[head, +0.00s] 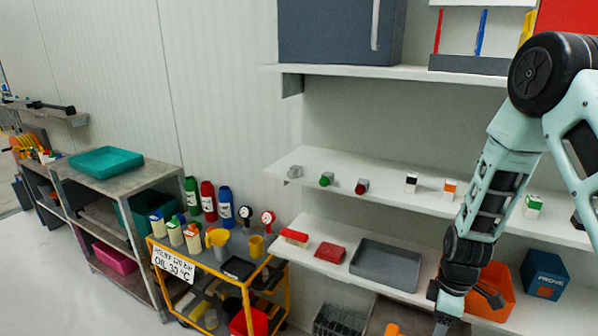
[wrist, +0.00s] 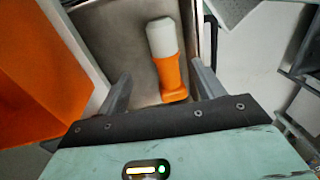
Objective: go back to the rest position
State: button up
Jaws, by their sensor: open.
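My gripper (wrist: 162,85) is open, with its two grey fingers apart in the wrist view. An orange object with a pale grey-white upper part (wrist: 169,72) shows between and beyond the fingers, on a brownish-grey metal surface (wrist: 140,70). The fingers do not clasp it; I cannot tell its exact distance. In the head view, my arm hangs down at the right, and its lower end is in front of the shelves beside an orange bin (head: 497,285). The fingertips are not clear there.
An orange wall (wrist: 40,60) stands close left of my fingers in the wrist view. A grey tray (head: 385,265) lies on the lower white shelf, with a blue box (head: 544,274) at the right. A yellow trolley (head: 245,285) stands left. The floor at far left is clear.

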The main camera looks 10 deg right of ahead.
jog(key=s+a+r+m, duration=0.1)
jog(key=s+a+r, duration=0.3)
jog(key=a+r, duration=1)
jog(key=s+a+r+m, duration=0.1)
jog(key=s+a+r, duration=0.3)
jog(key=s, duration=0.3)
jog(key=s+a+r+m+t, duration=0.1)
jog(key=s+a+r, duration=0.3)
jog(key=s+r, duration=0.2)
jog(key=shift+s+a, duration=0.4)
jog(key=shift+s, duration=0.75)
